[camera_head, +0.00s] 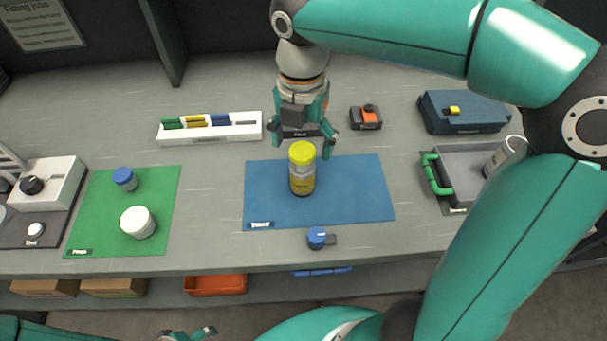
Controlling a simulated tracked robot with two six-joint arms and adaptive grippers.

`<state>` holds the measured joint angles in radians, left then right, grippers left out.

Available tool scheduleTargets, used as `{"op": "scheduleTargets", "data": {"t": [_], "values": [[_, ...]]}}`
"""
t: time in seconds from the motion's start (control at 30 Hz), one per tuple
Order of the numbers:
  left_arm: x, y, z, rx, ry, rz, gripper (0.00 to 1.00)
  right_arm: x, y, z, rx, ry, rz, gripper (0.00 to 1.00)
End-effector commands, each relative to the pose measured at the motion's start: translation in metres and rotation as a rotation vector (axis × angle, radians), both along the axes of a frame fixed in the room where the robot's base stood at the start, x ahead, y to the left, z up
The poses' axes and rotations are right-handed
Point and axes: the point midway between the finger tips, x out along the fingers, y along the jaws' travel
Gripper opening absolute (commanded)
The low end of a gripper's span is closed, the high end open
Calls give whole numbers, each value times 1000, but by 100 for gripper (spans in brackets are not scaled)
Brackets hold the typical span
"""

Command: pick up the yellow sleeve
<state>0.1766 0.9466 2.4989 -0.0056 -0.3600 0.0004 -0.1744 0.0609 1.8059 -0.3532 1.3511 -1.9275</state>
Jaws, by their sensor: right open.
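A white rack (210,137) on the bench's left half holds a row of small coloured pieces. The yellow one (195,121), which looks like the yellow sleeve, lies between a green piece (172,124) and a blue piece (220,119). My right gripper (300,148) is open and points down over the blue mat, right of the rack. Its fingers are apart behind the yellow lid of a jar (302,170); I cannot tell whether they touch it. Only the tip of my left gripper (190,334) shows at the bottom edge, and its jaws are unclear.
The jar stands on the blue mat (355,195), with a blue-knobbed item (317,238) in front. A green mat (98,235) holds two jars at left. An orange-black device (366,117), a dark case (465,115) and a grey tray (455,165) are at right.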

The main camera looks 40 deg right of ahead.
Motion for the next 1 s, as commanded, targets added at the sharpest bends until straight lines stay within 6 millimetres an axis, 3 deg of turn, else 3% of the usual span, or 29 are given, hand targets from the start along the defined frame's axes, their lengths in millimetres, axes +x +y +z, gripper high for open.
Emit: {"op": "scheduleTargets", "data": {"t": [0.33, 0.67, 1.0], "values": [[0, 0, -4, 0, 0, 0, 75, -1, 0, -44, -1, 3, -1, 80], [0, 0, -4, 0, 0, 0, 75, 0, 1, -50, -1, 1, 0, 79], [0, 0, -4, 0, 0, 0, 75, 0, 1, -50, -1, 1, 0, 22]]}}
